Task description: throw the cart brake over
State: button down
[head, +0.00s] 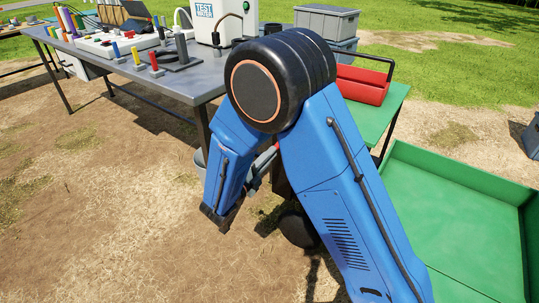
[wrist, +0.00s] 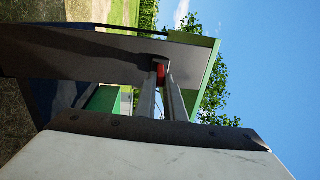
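The green cart (head: 455,240) stands at the right in the head view, with a low-walled tray. My gripper (wrist: 162,78) shows in the wrist view as two grey fingers reaching toward a dark bar. A small red piece, perhaps the grip of the cart brake (wrist: 160,73), sits between the fingertips. Whether the fingers press on it or only stand around it I cannot tell. In the head view my blue arm covers most of the gripper and the brake area. A dark wheel-like shape shows low behind the arm.
A grey workbench (head: 200,85) with instruments and coloured-handled tools stands at the left. A red open toolbox (head: 362,88) rests on a green table at the back. Grey crates (head: 326,22) stand behind. Bare ground (head: 100,220) is free at the lower left.

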jog(key=c, duration=2.5)
grip_release()
jog(key=shift+w+d+f+t+h, duration=0.15)
jog(key=shift+w+f+t+h, duration=0.15)
jog(key=shift+f, duration=0.3)
jog(key=shift+w+d+f+t+h, duration=0.15)
jog(key=shift+f+t, duration=0.2)
jog(key=shift+f, duration=0.2)
jog(key=shift+w+d+f+t+h, duration=0.15)
jog(key=shift+f+t+h, duration=0.15)
jog(key=shift+f, duration=0.3)
jog(key=shift+o, duration=0.5)
jog(key=shift+w+d+f+t+h, duration=0.4)
jog(key=shift+w+f+t, duration=0.15)
jog(key=shift+f, duration=0.15)
jog(key=o, duration=0.6)
jog(key=shift+d+f, duration=0.1)
jog(key=shift+o, duration=0.2)
jog(key=v, duration=1.7)
jog(key=shift+s, duration=0.2)
